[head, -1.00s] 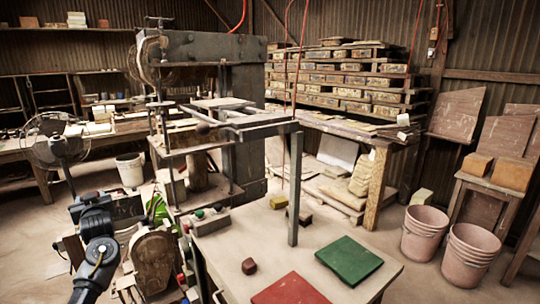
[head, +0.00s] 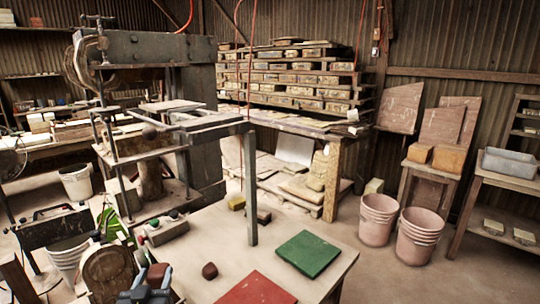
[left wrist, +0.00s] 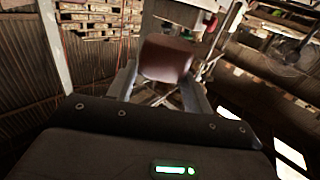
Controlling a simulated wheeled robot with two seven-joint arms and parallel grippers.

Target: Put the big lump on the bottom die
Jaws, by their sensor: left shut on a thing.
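My left gripper (head: 148,284) is at the bottom left of the head view, in front of the table's left side. It is shut on a reddish-brown lump (left wrist: 166,58), which shows between the fingers in the left wrist view. The lump is held in the air. A smaller-looking dark red lump (head: 210,270) lies on the table. The press (head: 150,48) stands behind, with a screw, a platform (head: 140,150) and projecting rails (head: 205,125). I cannot tell for sure which part is the bottom die. My right gripper is not in view.
Pink buckets (head: 378,218) stand right on open floor.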

